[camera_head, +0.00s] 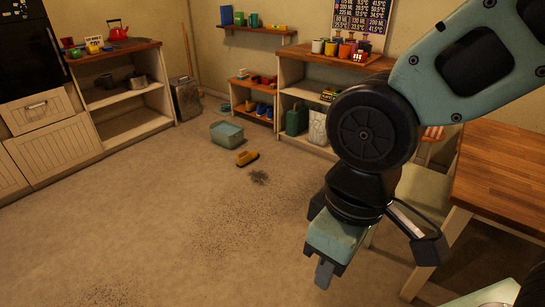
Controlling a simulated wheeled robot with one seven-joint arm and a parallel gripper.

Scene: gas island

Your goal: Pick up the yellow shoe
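A small yellow shoe (246,158) lies on the carpeted floor near the back of the room, just in front of a teal bin. It is small in the view and its details are hard to make out. My gripper (324,274) hangs pointing down in the right foreground, well nearer to me than the shoe and to its right. The gripper is not at the shoe and nothing shows in it. Its fingers are seen from one side, so their gap is hidden.
The teal bin (227,134) stands behind the shoe. A dark patch of debris (258,177) lies beside it. A low shoe rack (245,92) and shelf units line the back wall. A wooden table (510,170) and a pale chair (422,190) stand at the right. The middle floor is open.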

